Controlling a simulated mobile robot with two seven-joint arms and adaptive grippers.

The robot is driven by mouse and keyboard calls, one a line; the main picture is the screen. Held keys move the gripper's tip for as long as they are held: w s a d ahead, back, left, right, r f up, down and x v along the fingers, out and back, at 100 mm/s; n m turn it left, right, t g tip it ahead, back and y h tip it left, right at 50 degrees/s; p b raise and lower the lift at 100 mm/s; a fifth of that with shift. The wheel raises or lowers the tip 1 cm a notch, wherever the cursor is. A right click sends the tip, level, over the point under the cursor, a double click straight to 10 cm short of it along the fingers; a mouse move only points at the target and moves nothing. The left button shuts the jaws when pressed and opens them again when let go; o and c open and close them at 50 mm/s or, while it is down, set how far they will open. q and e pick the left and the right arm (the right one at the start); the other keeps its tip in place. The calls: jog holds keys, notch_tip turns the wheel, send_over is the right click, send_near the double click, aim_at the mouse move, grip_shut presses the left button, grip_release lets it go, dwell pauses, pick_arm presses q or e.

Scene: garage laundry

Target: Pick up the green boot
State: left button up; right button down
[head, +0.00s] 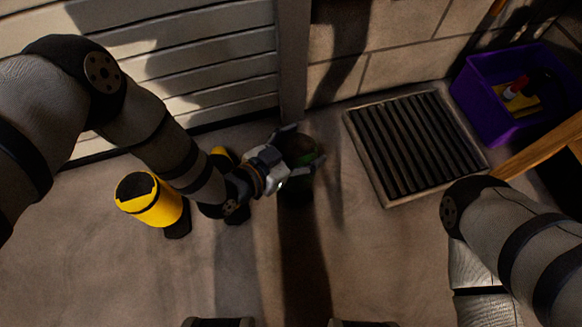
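Whether the fingers press on the boot cannot be told from this view. The lower part of the boot is hidden in dark shadow. My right arm comes in at the lower right, and its gripper is not in view.
A yellow and black boot (157,205) stands left of my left wrist, with another yellow one (222,158) partly behind the arm. A slatted tray (418,147) lies right of the green boot. A purple bin (492,107) holding items stands beyond it. Floor in front is clear.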

pick_arm(q)
jog(key=c, duration=0.9)
jog(key=shift+c, duration=0.9)
jog(key=shift+r, duration=0.15)
